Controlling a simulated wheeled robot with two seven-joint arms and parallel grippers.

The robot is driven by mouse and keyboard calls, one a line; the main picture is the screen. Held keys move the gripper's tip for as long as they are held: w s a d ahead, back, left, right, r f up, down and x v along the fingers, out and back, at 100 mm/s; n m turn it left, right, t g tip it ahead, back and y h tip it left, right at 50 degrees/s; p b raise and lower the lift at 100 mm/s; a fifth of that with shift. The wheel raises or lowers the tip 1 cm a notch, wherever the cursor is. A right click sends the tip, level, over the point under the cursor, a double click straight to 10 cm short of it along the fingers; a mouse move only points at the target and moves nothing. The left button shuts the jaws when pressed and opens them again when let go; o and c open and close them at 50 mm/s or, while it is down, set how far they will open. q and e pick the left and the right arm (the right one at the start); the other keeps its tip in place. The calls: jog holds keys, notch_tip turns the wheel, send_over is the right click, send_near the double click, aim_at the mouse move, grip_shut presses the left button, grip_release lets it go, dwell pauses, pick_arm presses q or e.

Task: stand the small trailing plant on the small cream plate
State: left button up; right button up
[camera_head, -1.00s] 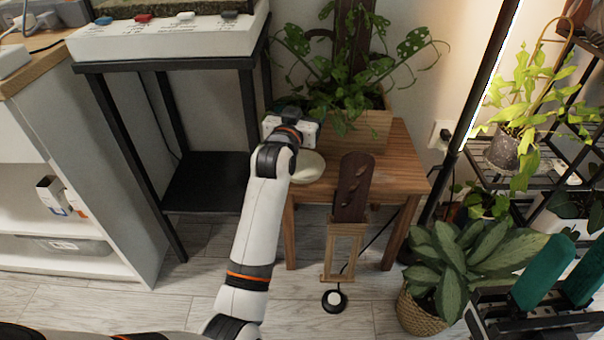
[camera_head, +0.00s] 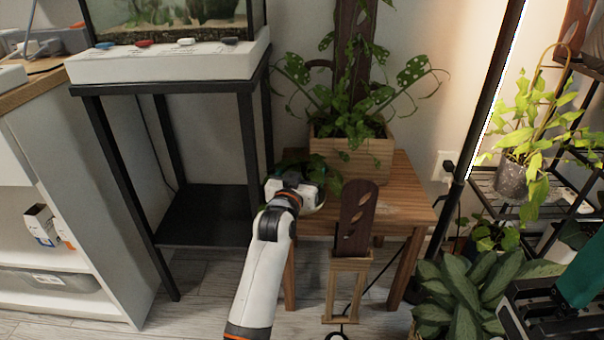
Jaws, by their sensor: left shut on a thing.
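The small trailing plant (camera_head: 325,178) shows as dark green leaves just behind and beside my left gripper (camera_head: 296,187). The gripper is shut on it, over the left end of the wooden table. Its pot is hidden behind the gripper. The small cream plate (camera_head: 314,209) shows only as a thin pale sliver beside the gripper. The gripper and plant cover the rest of it, and I cannot tell whether the pot touches the plate.
A large plant in a wooden box (camera_head: 375,155) stands at the back of the wooden table (camera_head: 408,203). A dark wooden plaque on a stand (camera_head: 357,210) is in front. A black stand (camera_head: 252,130) with an aquarium is left. Leafy potted plants (camera_head: 470,295) crowd the right.

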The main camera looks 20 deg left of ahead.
pick_arm(q)
jog(key=shift+f, duration=0.15)
jog(key=o, duration=1.1)
jog(key=shift+f, duration=0.1)
jog(key=shift+c, duration=0.2)
